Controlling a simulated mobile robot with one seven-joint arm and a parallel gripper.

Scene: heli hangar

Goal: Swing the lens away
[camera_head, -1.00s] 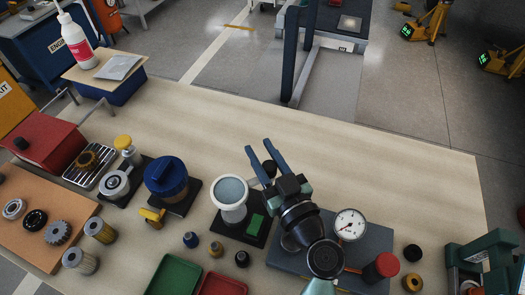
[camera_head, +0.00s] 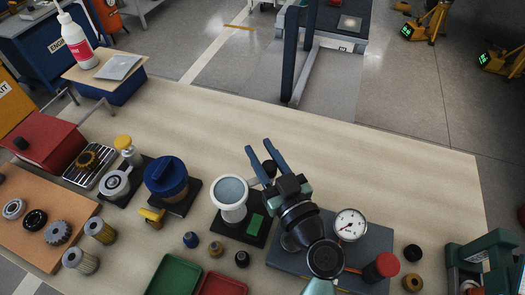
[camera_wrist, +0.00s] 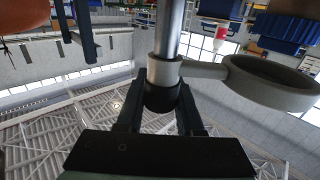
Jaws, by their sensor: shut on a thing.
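The magnifier lens (camera_head: 231,190) has a round white rim with pale blue glass. It stands over a dark base plate (camera_head: 230,229) that has a green pad (camera_head: 255,225). My gripper (camera_head: 262,162) has blue fingers and reaches in from the right of the lens. A dark knob (camera_head: 270,168) sits at the fingers. In the wrist view, my gripper (camera_wrist: 160,98) is shut on the black knob (camera_wrist: 161,97) below a grey post (camera_wrist: 170,30). The lens ring (camera_wrist: 272,80) extends to the right from the post's collar. My arm hides part of the bench.
A dial gauge (camera_head: 350,225) on a grey plate and a red-capped part (camera_head: 381,267) stand right of my arm. A blue-lidded jar (camera_head: 166,178) stands left of the lens. Green (camera_head: 175,277) and red (camera_head: 222,285) trays lie in front. The bench behind is clear.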

